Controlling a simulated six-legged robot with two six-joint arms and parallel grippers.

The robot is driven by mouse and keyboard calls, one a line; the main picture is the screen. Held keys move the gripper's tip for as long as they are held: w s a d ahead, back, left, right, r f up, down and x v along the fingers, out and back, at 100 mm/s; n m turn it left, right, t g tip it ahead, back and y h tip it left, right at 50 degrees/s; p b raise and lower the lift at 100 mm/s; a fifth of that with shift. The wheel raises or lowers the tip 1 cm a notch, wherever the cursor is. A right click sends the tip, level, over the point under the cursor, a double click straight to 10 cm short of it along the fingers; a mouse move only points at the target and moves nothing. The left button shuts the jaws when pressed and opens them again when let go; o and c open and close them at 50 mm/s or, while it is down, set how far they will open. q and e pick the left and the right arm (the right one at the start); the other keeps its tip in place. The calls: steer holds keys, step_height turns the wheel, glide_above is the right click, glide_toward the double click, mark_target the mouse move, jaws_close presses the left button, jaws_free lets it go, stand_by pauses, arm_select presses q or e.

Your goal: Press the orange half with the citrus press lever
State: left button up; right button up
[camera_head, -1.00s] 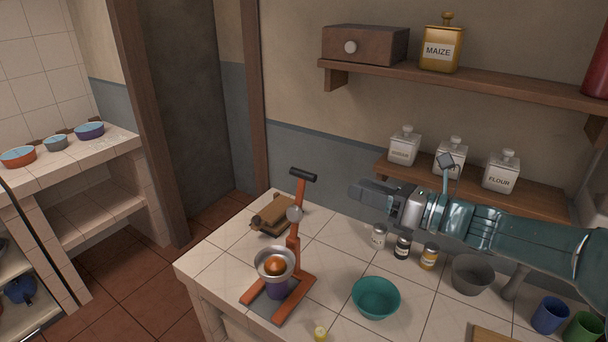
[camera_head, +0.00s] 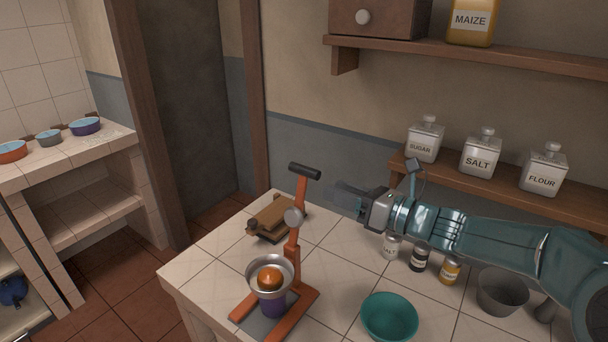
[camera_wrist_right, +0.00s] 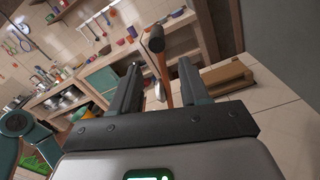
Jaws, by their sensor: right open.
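The orange citrus press (camera_head: 297,235) stands on the tiled counter, its lever raised with a black handle (camera_head: 305,171) at the top. The orange half (camera_head: 270,278) sits in the press's metal bowl, above a purple cup (camera_head: 272,303). My right gripper (camera_head: 342,197) is open and empty, just right of the handle and a little lower in the head view. In the right wrist view the handle (camera_wrist_right: 156,40) shows ahead, beyond and between the two open fingers (camera_wrist_right: 157,78), apart from them. My left gripper is in neither view.
A wooden object (camera_head: 274,217) lies behind the press. A teal bowl (camera_head: 390,316) stands to its right. Small jars (camera_head: 420,258) and a grey mortar (camera_head: 502,291) stand under my right arm. A shelf with canisters (camera_head: 480,154) is behind it.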

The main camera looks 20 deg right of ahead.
mark_target(307, 180)
steer(key=p+x, duration=0.1)
steer(key=x, duration=0.8)
steer(key=shift+w+a+p, duration=0.15)
steer(key=shift+p, duration=0.15)
steer(key=shift+s, duration=0.25)
steer(key=shift+c, duration=0.5)
steer(key=shift+w, duration=0.15)
jaws_close()
